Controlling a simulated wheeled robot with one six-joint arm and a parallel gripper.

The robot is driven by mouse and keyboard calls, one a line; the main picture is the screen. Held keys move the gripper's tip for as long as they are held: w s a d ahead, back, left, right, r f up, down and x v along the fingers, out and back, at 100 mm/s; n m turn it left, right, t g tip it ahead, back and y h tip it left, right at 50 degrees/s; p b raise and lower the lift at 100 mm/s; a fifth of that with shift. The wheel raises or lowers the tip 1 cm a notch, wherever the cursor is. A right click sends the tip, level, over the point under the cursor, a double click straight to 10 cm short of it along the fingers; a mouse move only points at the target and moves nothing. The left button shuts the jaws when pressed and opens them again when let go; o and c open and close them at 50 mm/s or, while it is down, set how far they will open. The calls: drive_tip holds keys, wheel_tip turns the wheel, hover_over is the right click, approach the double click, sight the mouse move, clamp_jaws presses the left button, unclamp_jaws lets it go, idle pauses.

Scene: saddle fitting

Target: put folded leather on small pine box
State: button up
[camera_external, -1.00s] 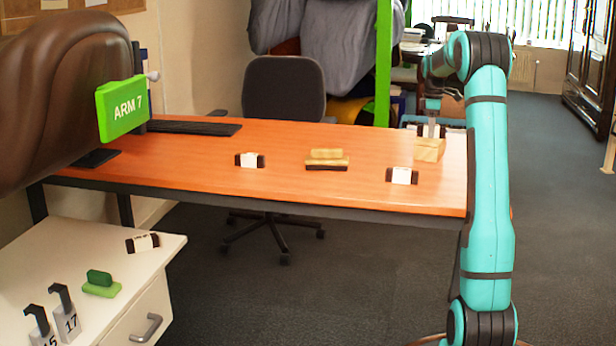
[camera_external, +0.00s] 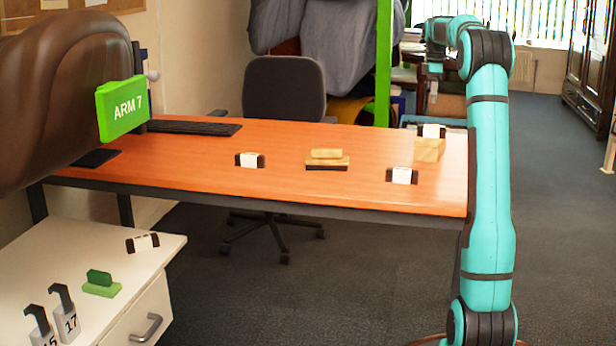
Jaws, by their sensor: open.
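The small pine box (camera_external: 429,151) stands near the right end of the orange desk. A dark folded leather piece with a white band (camera_external: 431,131) rests on top of the box and looks level. My gripper (camera_external: 434,91) is above the leather, apart from it, open and empty. It is small and partly lost against the background, so its fingers are hard to make out.
Similar dark, white-banded pieces lie on the desk (camera_external: 249,160), (camera_external: 402,176) and on the white cabinet (camera_external: 142,243). Stacked wooden blocks (camera_external: 327,160) sit mid-desk. Green blocks (camera_external: 101,283) and numbered hooked weights (camera_external: 65,312) stand on the cabinet. The desk's front left is clear.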

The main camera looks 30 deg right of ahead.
drive_tip(key=shift+r, duration=0.15)
drive_tip(key=s+a+r+m+t+h, duration=0.1)
drive_tip(key=s+a+r+t, duration=0.3)
drive_tip(key=a, duration=0.5)
drive_tip(key=s+a+r+m+t+h, duration=0.1)
drive_tip(key=s+a+r+m, duration=0.15)
drive_tip(key=a+r, duration=0.45)
drive_tip(key=s+a+r+m+t+h, duration=0.1)
drive_tip(key=s+a+r+t, duration=0.25)
drive_tip(key=a, duration=0.75)
drive_tip(key=s+a+m+t+y, duration=0.1)
drive_tip(key=s+a+t, duration=0.3)
drive_tip(key=s+a, duration=0.4)
drive_tip(key=s+a+m+t+y, duration=0.2)
drive_tip(key=s+a+t, duration=0.3)
drive_tip(key=s+a, duration=0.4)
drive_tip(key=s+m, duration=0.1)
drive_tip(key=s, duration=0.6)
drive_tip(key=shift+s+a, duration=0.2)
drive_tip(key=shift+a, duration=0.05)
